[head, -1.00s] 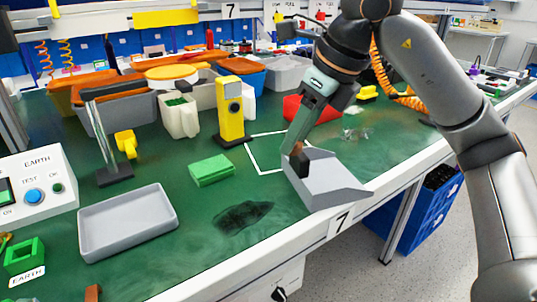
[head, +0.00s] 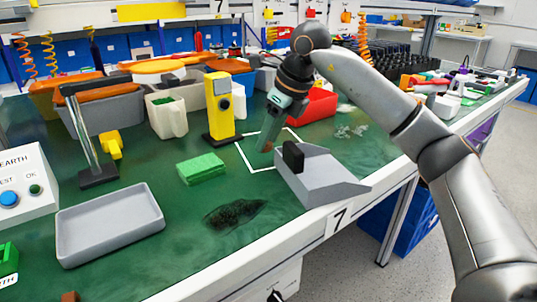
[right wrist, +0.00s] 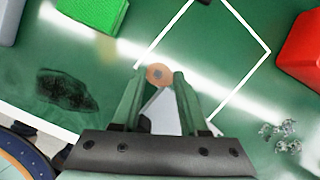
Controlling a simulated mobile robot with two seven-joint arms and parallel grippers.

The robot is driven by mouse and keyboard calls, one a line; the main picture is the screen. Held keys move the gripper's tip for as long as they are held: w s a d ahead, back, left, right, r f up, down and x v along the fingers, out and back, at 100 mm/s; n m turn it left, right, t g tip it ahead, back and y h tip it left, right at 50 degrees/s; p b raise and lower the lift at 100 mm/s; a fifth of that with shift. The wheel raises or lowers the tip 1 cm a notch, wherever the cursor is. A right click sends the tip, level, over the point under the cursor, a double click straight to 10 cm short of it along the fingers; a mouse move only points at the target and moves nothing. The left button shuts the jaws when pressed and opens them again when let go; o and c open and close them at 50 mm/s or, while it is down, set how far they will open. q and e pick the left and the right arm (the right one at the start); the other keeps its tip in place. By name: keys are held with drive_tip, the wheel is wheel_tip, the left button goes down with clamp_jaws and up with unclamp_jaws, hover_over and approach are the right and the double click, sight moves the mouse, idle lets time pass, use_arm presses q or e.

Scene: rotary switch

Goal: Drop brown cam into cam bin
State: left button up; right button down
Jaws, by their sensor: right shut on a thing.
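My right gripper (head: 266,147) points down over the green bench, near the white outlined square. It is shut on the brown cam (right wrist: 159,74), a small round disc with a dark centre, held at the fingertips in the right wrist view. In the head view the cam shows as a small brown spot at the fingertips. A grey wedge-shaped container (head: 325,183) with a black block (head: 293,157) at its left end stands to the right of the gripper. No label shows which container is the cam bin. My left gripper is not in view.
A green block (head: 201,169) and a grey tray (head: 110,226) lie to the left. A yellow post (head: 222,108) stands behind left, with several bins beyond it. A red bin (head: 312,104) is behind right. A dark patch (head: 235,214) marks the bench in front.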

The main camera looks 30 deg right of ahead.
sight(271, 145)
drive_tip(key=f, duration=0.1)
drive_tip(key=f+b, duration=0.1)
drive_tip(key=f, duration=0.1)
drive_tip(key=shift+w+d+f, duration=0.15)
drive_tip(key=shift+w+f, duration=0.15)
drive_tip(key=shift+f, duration=0.15)
drive_tip(key=shift+f, duration=0.15)
drive_tip(key=shift+c, duration=2.2)
unclamp_jaws()
